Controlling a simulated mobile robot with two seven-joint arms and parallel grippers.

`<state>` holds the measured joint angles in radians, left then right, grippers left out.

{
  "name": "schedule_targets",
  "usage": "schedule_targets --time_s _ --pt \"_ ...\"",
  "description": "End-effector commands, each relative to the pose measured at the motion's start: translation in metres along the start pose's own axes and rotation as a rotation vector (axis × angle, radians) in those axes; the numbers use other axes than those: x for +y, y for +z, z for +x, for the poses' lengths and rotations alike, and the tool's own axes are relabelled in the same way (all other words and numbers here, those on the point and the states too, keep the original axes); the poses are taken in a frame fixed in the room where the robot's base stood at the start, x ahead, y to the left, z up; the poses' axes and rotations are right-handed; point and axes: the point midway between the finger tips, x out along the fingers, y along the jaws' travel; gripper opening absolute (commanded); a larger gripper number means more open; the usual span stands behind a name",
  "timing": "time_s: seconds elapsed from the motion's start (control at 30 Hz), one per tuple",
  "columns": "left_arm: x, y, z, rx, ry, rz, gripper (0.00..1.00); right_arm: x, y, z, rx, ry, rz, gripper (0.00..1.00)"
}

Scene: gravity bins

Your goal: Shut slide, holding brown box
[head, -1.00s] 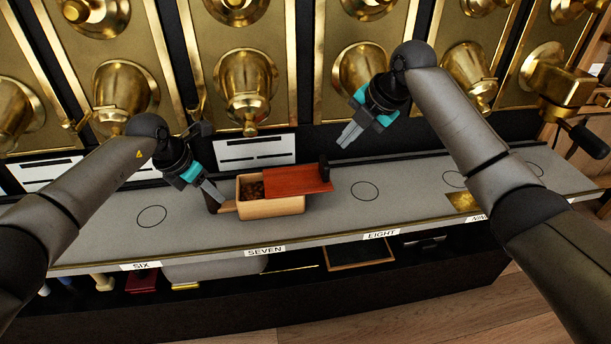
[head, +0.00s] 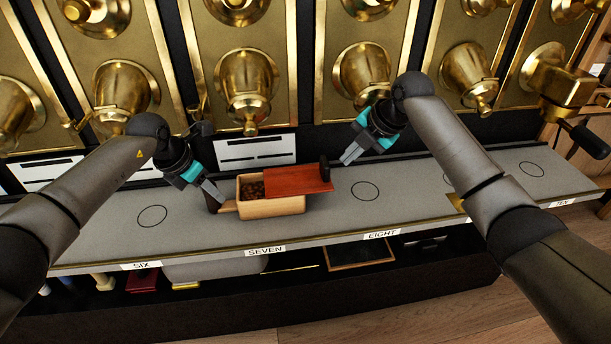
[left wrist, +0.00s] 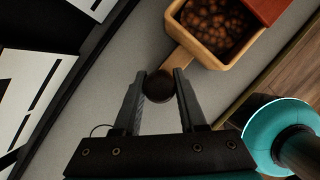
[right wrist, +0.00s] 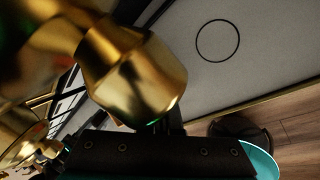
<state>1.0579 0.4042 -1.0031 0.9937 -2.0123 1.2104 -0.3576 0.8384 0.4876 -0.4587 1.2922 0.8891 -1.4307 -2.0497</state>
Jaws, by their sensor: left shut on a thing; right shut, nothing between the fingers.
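The brown box (head: 270,208) is a light wooden box standing on the grey shelf above the SEVEN label. Its red-brown slide lid (head: 297,179) is partly open, pulled to the right and overhanging the right end, with a dark knob (head: 325,168) on it. Brown beans or nuts show in the open left part. My left gripper (left wrist: 160,88) is shut on the dark knob at the end of the box's left tab (left wrist: 181,60). My right gripper (head: 346,158) is shut and empty, above and right of the lid knob. In the right wrist view a brass dispenser hides much of its fingers.
Brass dispensers (head: 247,85) line the wall behind the shelf. The grey shelf (head: 420,181) is clear to the right, with printed circles. A white label card (head: 255,152) is behind the box. A lower shelf holds several items under the front edge.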

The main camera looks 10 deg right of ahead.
Motion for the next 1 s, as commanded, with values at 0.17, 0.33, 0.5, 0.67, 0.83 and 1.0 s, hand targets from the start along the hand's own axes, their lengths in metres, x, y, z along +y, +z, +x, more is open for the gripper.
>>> schedule_targets --time_s 0.17,0.33,0.5,0.67,0.83,1.0 --pt "0.001 -0.004 0.002 0.008 0.001 -0.002 0.0 -0.008 -0.001 0.014 0.0 -0.001 0.001 0.0" --pt "0.001 -0.004 0.002 0.008 0.001 -0.002 0.0 -0.011 -0.001 0.019 0.0 0.0 0.001 0.0" --pt "0.001 -0.004 0.002 0.008 0.001 -0.001 0.0 -0.011 -0.001 0.02 0.0 0.0 0.0 0.0" --pt "0.001 -0.004 0.002 0.008 0.001 -0.002 0.0 -0.011 -0.001 0.019 0.0 0.0 0.0 0.0" --pt "0.001 -0.004 0.002 0.008 0.001 -0.002 0.0 -0.011 -0.001 0.019 0.0 0.0 0.0 0.0" --pt "0.001 -0.004 0.002 0.008 0.001 -0.002 0.0 -0.011 -0.001 0.019 0.0 0.0 0.0 0.0"
